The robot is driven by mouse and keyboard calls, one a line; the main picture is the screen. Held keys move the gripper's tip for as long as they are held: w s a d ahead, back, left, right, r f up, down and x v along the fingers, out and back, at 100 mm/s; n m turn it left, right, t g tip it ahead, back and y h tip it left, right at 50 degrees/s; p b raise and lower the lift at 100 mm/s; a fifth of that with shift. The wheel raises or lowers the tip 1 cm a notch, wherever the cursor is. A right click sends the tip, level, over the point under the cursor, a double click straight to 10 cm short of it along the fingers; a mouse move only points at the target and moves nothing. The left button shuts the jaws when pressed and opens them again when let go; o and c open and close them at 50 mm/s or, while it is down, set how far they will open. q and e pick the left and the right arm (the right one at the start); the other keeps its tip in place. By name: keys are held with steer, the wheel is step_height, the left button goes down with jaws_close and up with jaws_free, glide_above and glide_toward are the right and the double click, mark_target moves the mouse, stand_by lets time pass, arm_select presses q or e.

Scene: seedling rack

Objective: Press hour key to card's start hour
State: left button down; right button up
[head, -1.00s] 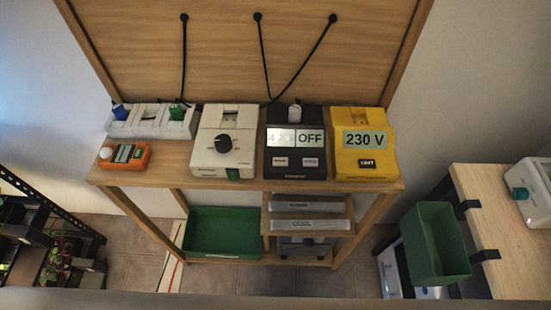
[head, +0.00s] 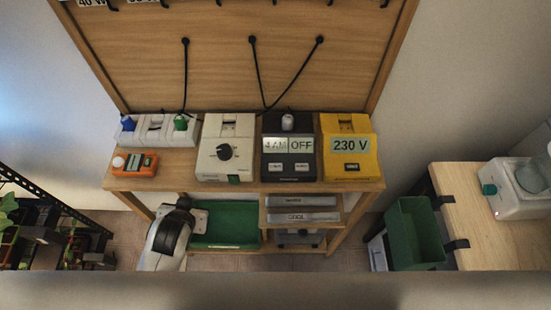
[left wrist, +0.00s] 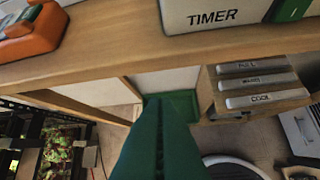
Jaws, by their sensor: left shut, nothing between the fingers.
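The black timer unit (head: 288,150) stands on the wooden bench between a cream dial unit and a yellow unit. Its displays read "4 AM" (head: 275,145) and "OFF" (head: 302,145). Two small pale keys sit below them, the left key (head: 275,167) under "4 AM"; their lettering is too small to read. No card showing a start hour can be made out. My left gripper (left wrist: 160,102) has its green fingers shut and empty in the left wrist view, below the bench's front edge. In the head view my left arm is at the lower left, apart from the keys. My right gripper is not in view.
The cream unit (head: 226,150), yellow "230 V" unit (head: 348,165) and orange meter (head: 135,165) share the bench (head: 180,183). A green tray (head: 235,226) and labelled drawers (head: 300,217) are below. A green bin (head: 415,235) hangs beside the right table.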

arm_select(q)
steer(key=w+r+t, duration=0.1)
steer(key=w+r, duration=0.2)
steer(key=w+r+t, duration=0.2)
steer(key=w+r, duration=0.1)
steer(key=r, duration=0.1)
steer(key=shift+w+r+t+y, duration=0.1)
steer(key=shift+t+y, duration=0.2)
steer(key=w+d+r+m+t+h, duration=0.3)
steer(key=w+d+r+t+h, duration=0.15)
steer(key=r, duration=0.45)
steer(key=w+d+r+m+t+h, duration=0.3)
steer(key=w+d+r+t, duration=0.15)
steer(key=r, duration=0.35)
steer(key=s+d+r+m+g+h+p, duration=0.1)
steer(key=s+d+m+g+h, duration=0.1)
steer(key=d+m+g+h, duration=0.4)
steer(key=s+d+r+m+g+h, duration=0.1)
steer(key=d+r+m+g+h, duration=0.1)
steer(key=d+m+g+h, duration=0.35)
step_height(320, 180, down, 12)
steer(key=s+m+g+y, duration=0.1)
steer(key=m+g+y, duration=0.6)
steer(key=y, duration=0.1)
steer(key=shift+s+r+g, duration=0.15)
steer(key=shift+s+g, duration=0.15)
steer(key=shift+g, duration=0.05)
steer(key=shift+a, duration=0.1)
